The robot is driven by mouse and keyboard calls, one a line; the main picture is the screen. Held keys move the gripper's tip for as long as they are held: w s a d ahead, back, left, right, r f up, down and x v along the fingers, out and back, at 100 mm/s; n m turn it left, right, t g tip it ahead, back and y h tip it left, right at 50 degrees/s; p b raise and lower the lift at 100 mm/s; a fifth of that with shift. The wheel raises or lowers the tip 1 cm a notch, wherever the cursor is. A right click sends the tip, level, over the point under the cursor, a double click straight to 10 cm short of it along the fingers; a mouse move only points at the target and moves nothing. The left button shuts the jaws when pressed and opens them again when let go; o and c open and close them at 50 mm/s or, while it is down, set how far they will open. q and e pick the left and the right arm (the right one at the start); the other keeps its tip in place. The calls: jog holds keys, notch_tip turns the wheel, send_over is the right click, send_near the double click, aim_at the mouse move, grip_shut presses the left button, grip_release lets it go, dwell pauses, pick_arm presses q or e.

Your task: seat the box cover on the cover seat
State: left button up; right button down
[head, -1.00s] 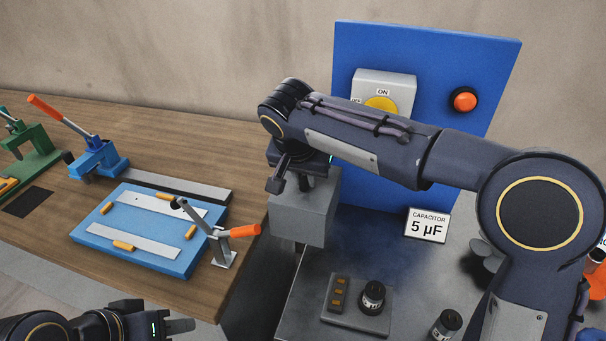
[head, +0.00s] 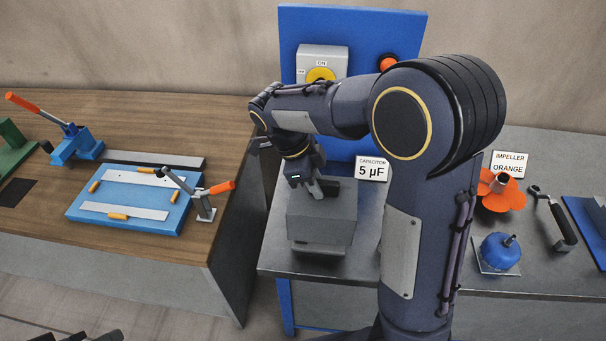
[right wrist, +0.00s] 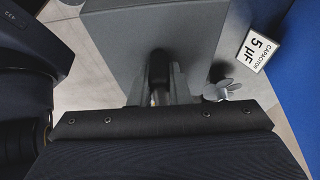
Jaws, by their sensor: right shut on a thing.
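The box cover (head: 325,222) is a plain grey box with a dark knob on top. My right gripper (head: 318,190) is above it, shut on the knob. In the right wrist view the knob (right wrist: 160,68) sits between the fingers, with the cover's grey face (right wrist: 135,28) beyond. The cover is over the metal bench, left of the "CAPACITOR 5 µF" sign (head: 371,169). A narrower grey step shows under its front. The cover seat is not clearly visible, and I cannot tell whether the cover touches it. Only dark tips of my left gripper (head: 100,336) show at the bottom left.
A blue panel (head: 400,40) with a yellow switch (head: 320,75) stands behind. An orange impeller (head: 501,190), a blue round part (head: 500,250) and a dark-handled tool (head: 562,228) lie right. The wooden table (head: 230,160) holds a blue clamp fixture (head: 125,222).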

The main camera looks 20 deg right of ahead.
dwell(0.3)
jog(key=shift+f+b, duration=1.4)
jog(key=shift+f, duration=0.55)
jog(key=shift+f+b, duration=0.9)
jog(key=shift+f, duration=0.65)
dwell(2.0)
dwell(0.4)
jog(key=c, duration=1.3)
grip_release()
jog(key=shift+o, duration=0.3)
